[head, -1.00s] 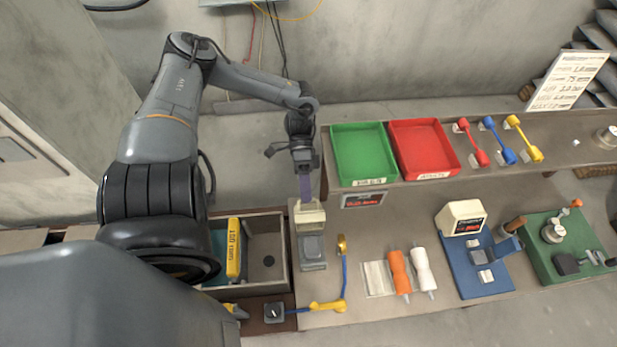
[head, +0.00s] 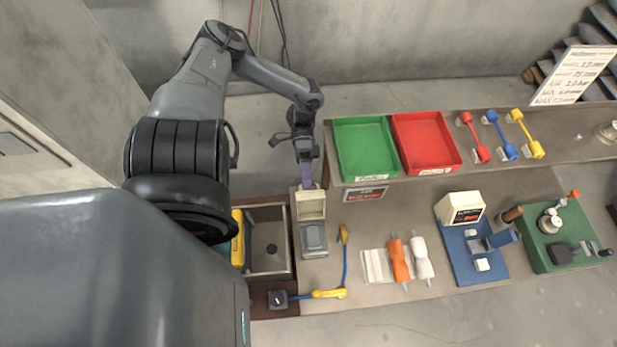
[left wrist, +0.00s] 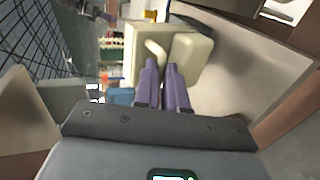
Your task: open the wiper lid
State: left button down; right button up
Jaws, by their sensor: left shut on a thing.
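The wiper is a small box with a grey base (head: 314,240) and a cream lid (head: 311,206), on the bench left of the middle in the head view. The lid stands raised at the back of the base, and the grey top of the base is uncovered. My left gripper (head: 305,186) reaches down from behind to the lid's upper edge. In the left wrist view its purple fingers (left wrist: 162,68) are closed on a tab of the cream lid (left wrist: 185,58).
Orange and white rollers (head: 400,262) lie to the right. Green (head: 366,178) and red (head: 452,168) trays stand on the shelf behind.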

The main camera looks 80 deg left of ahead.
pick_arm(q)
jog(key=shift+s+f, duration=0.2)
jog(key=shift+f, duration=0.15)
jog(key=c, duration=1.3)
grip_release()
jog(key=shift+o, duration=0.5)
jog(key=shift+d+r, duration=0.1)
jog(key=b+v, duration=1)
jog(key=b, duration=0.3)
jog(key=shift+a+r, duration=0.15)
jog(key=shift+a, duration=0.2)
jog(key=shift+w, duration=0.15)
